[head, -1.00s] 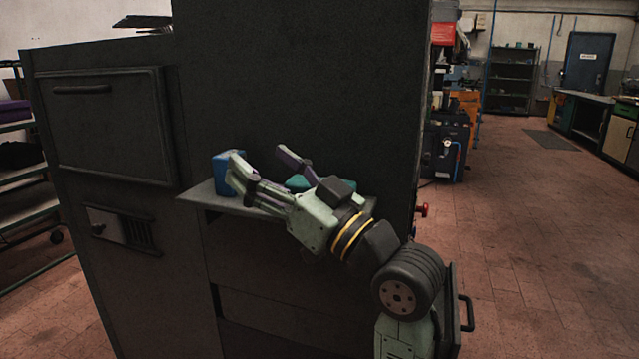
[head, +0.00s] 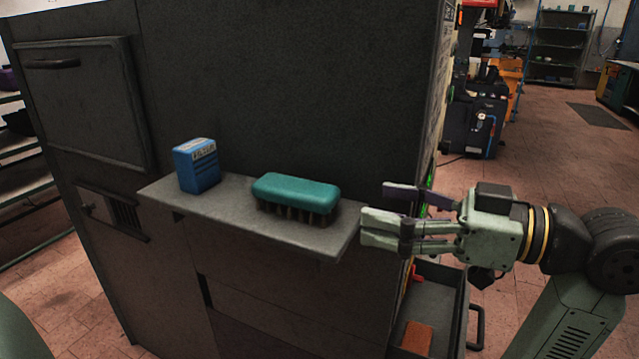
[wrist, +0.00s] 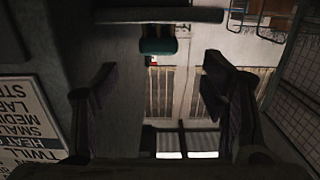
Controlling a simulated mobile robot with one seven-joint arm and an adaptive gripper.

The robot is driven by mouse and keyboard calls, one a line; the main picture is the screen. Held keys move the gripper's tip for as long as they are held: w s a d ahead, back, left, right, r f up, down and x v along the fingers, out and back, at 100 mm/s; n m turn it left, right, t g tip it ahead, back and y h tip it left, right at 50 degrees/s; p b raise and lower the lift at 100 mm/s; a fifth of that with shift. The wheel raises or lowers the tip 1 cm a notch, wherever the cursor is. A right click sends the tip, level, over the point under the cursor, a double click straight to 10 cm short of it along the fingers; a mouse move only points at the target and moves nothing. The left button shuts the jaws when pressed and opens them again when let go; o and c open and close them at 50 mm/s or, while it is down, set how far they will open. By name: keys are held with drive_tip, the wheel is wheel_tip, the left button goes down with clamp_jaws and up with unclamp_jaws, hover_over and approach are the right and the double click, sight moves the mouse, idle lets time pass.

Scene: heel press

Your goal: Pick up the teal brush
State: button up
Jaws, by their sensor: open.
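The teal brush (head: 296,192) lies bristles down on the right part of a grey shelf (head: 235,226) on the side of a dark machine. My gripper (head: 376,207) is open and empty, just right of the shelf's end, with its fingers pointing left toward the brush and a gap between them. In the wrist view, which looks upside down, the teal brush (wrist: 158,46) shows end-on against the shelf (wrist: 150,15), between and above my open fingers (wrist: 158,72).
A blue box (head: 197,166) stands on the shelf left of the brush. The dark machine wall (head: 290,90) rises behind the shelf. Below my gripper is an open drawer (head: 440,305) with an orange-brown item (head: 416,338) in it.

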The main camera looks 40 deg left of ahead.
sight(304, 187)
drive_tip(key=p+x, duration=0.1)
drive_tip(key=x, duration=0.5)
drive_tip(key=shift+s+a+r+p, duration=0.1)
drive_tip(key=shift+s+r+p, duration=0.1)
drive_tip(key=shift+p, duration=0.15)
drive_tip(key=shift+w+f+p+x, duration=0.15)
drive_tip(key=shift+p+x, duration=0.35)
drive_tip(key=shift+x, duration=0.95)
drive_tip(key=shift+w+f+p+x, duration=0.15)
drive_tip(key=shift+p+x, duration=0.3)
drive_tip(key=shift+x, duration=1)
drive_tip(key=shift+c, duration=0.4)
drive_tip(key=c, duration=1.2)
